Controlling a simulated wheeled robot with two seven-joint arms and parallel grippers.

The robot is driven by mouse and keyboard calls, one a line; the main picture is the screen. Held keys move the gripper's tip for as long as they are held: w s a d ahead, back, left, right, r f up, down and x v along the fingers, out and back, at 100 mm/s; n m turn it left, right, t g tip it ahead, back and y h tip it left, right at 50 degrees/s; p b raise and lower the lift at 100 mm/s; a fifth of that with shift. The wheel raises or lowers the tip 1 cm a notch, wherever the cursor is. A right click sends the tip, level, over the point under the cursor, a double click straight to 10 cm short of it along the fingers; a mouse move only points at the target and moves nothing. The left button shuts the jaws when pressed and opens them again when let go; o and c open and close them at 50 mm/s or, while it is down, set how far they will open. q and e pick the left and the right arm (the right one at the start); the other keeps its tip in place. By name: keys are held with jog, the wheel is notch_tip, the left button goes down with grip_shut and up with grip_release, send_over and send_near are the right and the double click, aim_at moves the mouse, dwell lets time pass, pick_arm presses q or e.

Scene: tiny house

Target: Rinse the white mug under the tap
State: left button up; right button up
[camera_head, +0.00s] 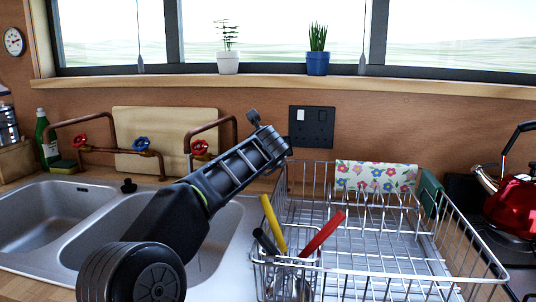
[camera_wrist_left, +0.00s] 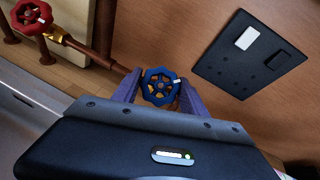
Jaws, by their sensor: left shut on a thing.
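My left gripper (camera_head: 268,142) reaches across the right sink basin (camera_head: 228,240) to the back wall. In the left wrist view its fingers (camera_wrist_left: 160,90) are shut on a blue tap knob (camera_wrist_left: 160,87), one finger on each side. The arm hides this knob in the head view. A red knob (camera_head: 199,147) of the same right-hand copper tap (camera_head: 212,126) is left of the gripper; it also shows in the left wrist view (camera_wrist_left: 31,15). I cannot make out water from its spout. The white mug and my right gripper are in neither view.
A wire dish rack (camera_head: 370,278) with red and yellow handled utensils stands right of the sink. Another tap with a red knob (camera_head: 80,141) and blue knob (camera_head: 141,143) is at left. A wall socket (camera_head: 312,127) is behind the gripper. A red kettle (camera_head: 515,205) stands far right.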

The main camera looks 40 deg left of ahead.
pick_arm(q)
jog(key=shift+f, duration=0.1)
jog(key=o, duration=1.4)
jog(key=shift+c, duration=0.2)
jog(key=v, duration=0.7)
jog(key=shift+s+d, duration=0.25)
jog(key=shift+s, duration=0.05)
jog(key=shift+r, duration=0.25)
